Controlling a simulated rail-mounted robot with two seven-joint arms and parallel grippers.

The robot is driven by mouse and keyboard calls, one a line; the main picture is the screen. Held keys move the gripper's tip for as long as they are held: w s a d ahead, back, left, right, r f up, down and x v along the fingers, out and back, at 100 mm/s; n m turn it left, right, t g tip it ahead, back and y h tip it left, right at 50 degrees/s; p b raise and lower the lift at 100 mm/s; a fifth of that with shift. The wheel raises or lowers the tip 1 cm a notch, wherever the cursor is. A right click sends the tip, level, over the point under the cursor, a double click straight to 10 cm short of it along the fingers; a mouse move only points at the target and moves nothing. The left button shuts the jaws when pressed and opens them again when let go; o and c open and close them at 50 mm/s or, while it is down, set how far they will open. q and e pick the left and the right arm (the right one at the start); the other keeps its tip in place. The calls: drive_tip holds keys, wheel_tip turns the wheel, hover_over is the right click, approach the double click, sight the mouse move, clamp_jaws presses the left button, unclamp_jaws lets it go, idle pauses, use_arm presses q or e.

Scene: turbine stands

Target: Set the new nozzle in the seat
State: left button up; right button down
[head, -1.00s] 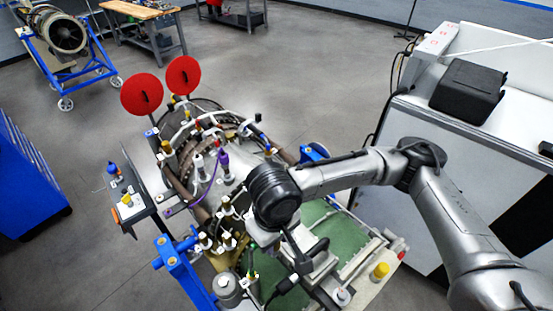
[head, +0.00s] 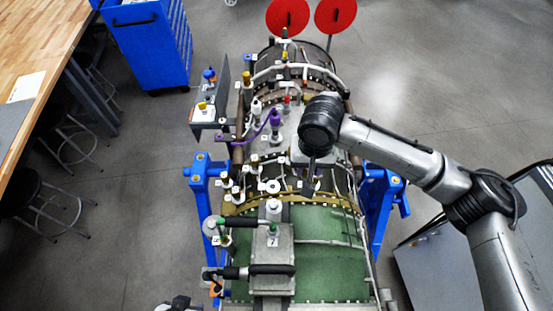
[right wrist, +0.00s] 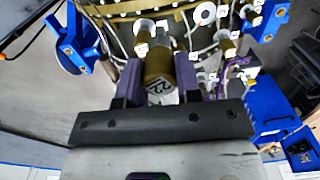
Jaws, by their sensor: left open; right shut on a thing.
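My right gripper (right wrist: 160,85) is shut on a brass-and-grey cylinder (right wrist: 159,68) with a "22" mark, which looks like a nozzle; its far end points at the engine's fittings. In the head view my right wrist (head: 322,122) is over the right-centre of the engine (head: 290,85) and hides most of the gripper. I cannot tell which fitting is the seat, or whether the cylinder touches one. A dark piece at the bottom edge of the head view appears to be my left gripper (head: 180,304), mostly cut off, away from the fittings.
Several capped fittings, a purple hose (head: 262,130) and pipes crowd the engine top. A small side tray (head: 205,122) holds small parts at left. Blue stand posts (head: 200,185) flank the engine. Two red discs (head: 288,16) stand behind.

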drive_tip(key=w+a+f+b, duration=0.4)
drive_tip(key=a+f+b, duration=0.1)
drive_tip(key=a+f, duration=0.3)
drive_tip(key=shift+a+f, duration=0.25)
drive_tip(key=shift+a, duration=0.05)
idle(0.5)
idle(0.3)
drive_tip(key=shift+f+p, duration=0.1)
drive_tip(key=shift+p, duration=0.6)
drive_tip(key=shift+f+p, duration=0.2)
drive_tip(key=shift+p, duration=0.35)
